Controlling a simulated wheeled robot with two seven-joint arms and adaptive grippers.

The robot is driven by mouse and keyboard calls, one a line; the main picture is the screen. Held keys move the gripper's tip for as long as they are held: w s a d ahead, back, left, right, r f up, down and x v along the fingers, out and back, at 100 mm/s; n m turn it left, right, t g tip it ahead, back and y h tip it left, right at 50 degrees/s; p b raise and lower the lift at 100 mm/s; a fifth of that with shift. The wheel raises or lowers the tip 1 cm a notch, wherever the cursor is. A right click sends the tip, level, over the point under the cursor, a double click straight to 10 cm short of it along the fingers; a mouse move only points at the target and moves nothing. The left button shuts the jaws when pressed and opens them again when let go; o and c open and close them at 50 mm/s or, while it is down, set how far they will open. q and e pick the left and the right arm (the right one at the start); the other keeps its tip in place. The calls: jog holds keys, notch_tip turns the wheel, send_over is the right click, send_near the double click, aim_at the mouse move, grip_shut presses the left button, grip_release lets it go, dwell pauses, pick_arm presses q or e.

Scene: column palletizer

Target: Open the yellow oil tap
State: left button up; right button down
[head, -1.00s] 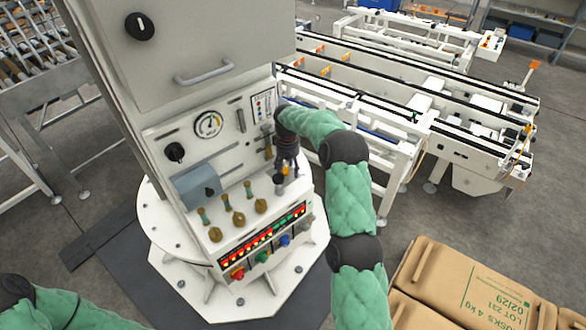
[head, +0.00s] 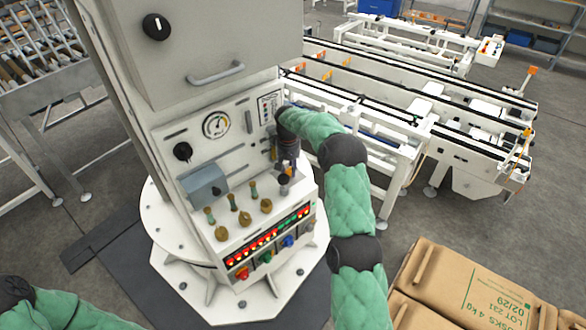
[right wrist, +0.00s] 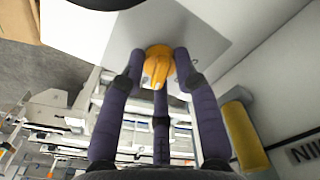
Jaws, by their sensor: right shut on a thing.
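The yellow oil tap (right wrist: 158,66) shows in the right wrist view as a rounded orange-yellow knob with a raised ridge, on a pale panel. My right gripper (right wrist: 160,72) has its dark fingers closed around it, one on each side and one below.
The control panel carries a round gauge (head: 216,124), a grey-blue box (head: 204,186), several brass-coloured fittings (head: 245,218) and a row of lit buttons (head: 268,240). Brown sacks (head: 470,285) lie at lower right. A white conveyor (head: 400,135) stands behind my right arm.

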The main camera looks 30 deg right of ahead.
aim_at(290, 174)
pick_arm(q)
jog(key=shift+r, duration=0.15)
pick_arm(e)
jog(key=shift+s+a+f+m, duration=0.1)
jog(key=shift+s+f+m, duration=0.1)
jog(key=shift+m, duration=0.75)
jog(key=shift+s+f+m, duration=0.15)
jog(key=shift+f+m, duration=0.1)
jog(key=shift+m, duration=0.65)
jog(key=shift+s+a+f+m, duration=0.1)
jog(key=shift+s+f+m, duration=0.1)
jog(key=shift+m, duration=0.75)
jog(key=c, duration=1)
grip_release()
jog(key=shift+d, duration=0.1)
jog(key=shift+c, duration=0.2)
jog(key=shift+o, duration=0.7)
jog(key=shift+r, duration=0.1)
jog(key=shift+w+r, duration=0.15)
jog(key=shift+d+r, duration=0.1)
jog(key=shift+r, duration=0.15)
pick_arm(q)
jog(key=shift+w+f, duration=0.25)
jog(key=shift+w, duration=0.25)
jog(key=shift+w+f, duration=0.25)
jog(key=shift+w, duration=0.25)
pick_arm(e)
notch_tip(290, 174, up, 11)
jog(key=shift+s+r, duration=0.2)
